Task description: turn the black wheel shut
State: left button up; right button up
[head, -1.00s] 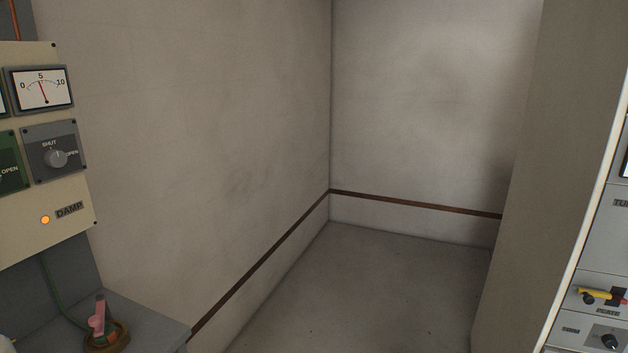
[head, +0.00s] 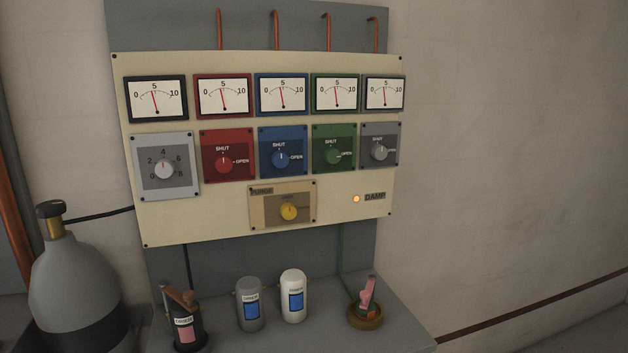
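A grey gas cylinder (head: 78,283) with a dark lower band stands at the left of the head view. On top of its brass neck (head: 54,228) sits a black wheel (head: 49,209), seen nearly from the side. How far the wheel is turned cannot be told. A thin black hose (head: 98,215) runs from the neck to the panel. Neither of my grippers is in view.
A cream panel (head: 220,222) with gauges and knobs hangs right of the cylinder; its DAMP lamp (head: 356,198) glows orange.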

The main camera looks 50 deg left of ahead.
aim_at(52, 209)
jog(key=u, duration=2.95)
